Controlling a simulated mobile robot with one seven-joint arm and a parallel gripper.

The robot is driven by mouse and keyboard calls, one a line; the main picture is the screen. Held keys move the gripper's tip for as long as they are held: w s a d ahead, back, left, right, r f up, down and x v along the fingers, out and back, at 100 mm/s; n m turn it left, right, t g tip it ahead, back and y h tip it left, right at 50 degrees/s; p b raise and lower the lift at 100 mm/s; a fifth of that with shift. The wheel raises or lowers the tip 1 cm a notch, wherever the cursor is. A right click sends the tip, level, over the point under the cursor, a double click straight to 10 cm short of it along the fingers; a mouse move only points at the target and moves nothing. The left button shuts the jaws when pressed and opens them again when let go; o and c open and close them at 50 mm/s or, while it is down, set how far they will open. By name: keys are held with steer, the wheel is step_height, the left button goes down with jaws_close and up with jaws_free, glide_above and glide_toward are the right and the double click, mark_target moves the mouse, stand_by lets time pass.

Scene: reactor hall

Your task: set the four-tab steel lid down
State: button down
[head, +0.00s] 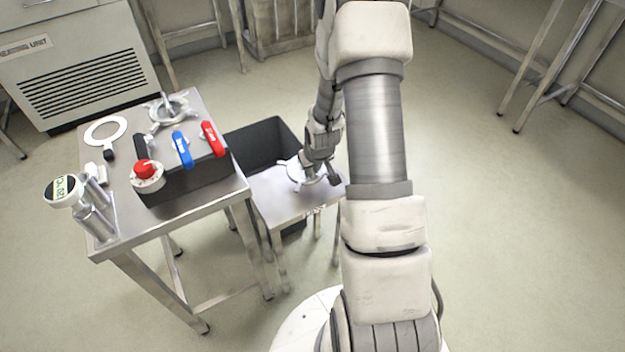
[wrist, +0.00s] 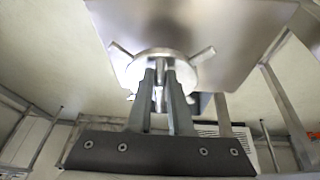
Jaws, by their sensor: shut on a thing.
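The four-tab steel lid (head: 296,171) is a round metal disc with tabs sticking out from its rim. It is at the small steel side table (head: 282,208), and my gripper (head: 314,163) covers part of it. In the wrist view, the lid (wrist: 190,73) lies across the fingertips of my gripper (wrist: 161,75). The fingers are shut on an upright post at its middle. The table's bare top shows behind the lid. I cannot tell whether the lid touches the tabletop or hangs just above it.
A taller steel table (head: 190,215) at left bears a dark box with a red knob (head: 145,168), a blue handle (head: 182,149) and a red handle (head: 212,138). A tabbed metal fitting (head: 170,112), white ring (head: 106,130) and gauge (head: 63,190) are there. A dark bin (head: 262,140) stands behind the side table.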

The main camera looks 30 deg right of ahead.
mark_target(313, 176)
step_height(313, 176, down, 4)
steer(key=shift+b, duration=0.7)
steer(key=shift+r, duration=0.1)
steer(key=c, duration=0.8)
jaws_free()
